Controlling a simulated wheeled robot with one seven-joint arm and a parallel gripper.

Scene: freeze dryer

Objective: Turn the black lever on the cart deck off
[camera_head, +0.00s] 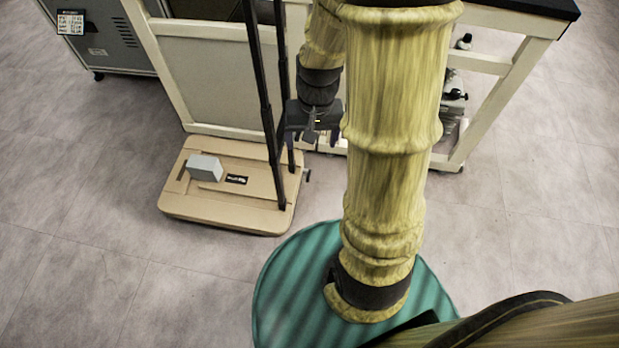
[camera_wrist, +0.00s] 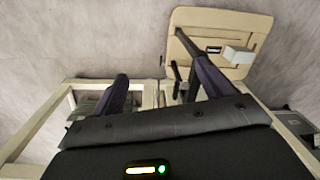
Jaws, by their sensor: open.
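The beige cart deck (camera_head: 240,213) stands on the floor left of centre in the head view. It shows at the upper right of the wrist view (camera_wrist: 255,22). A small dark piece, seemingly the black lever (camera_head: 307,174), sticks out at the deck's right edge, by the foot of the black handle posts. In the wrist view a dark upright piece (camera_wrist: 176,76) shows between the fingers, perhaps the same lever; its setting cannot be told. My gripper (camera_head: 312,137) is open and empty, above and beyond the deck's right edge. Its two fingers spread apart in the wrist view (camera_wrist: 161,70).
Two black posts (camera_head: 262,80) rise from the cart near my gripper. A grey-white block (camera_head: 205,167) lies on the deck. A cream bench frame (camera_head: 205,80) stands behind, with a black top at right and equipment (camera_head: 453,95) beneath. A grey cabinet (camera_head: 105,45) stands at the back left. Floor left is clear.

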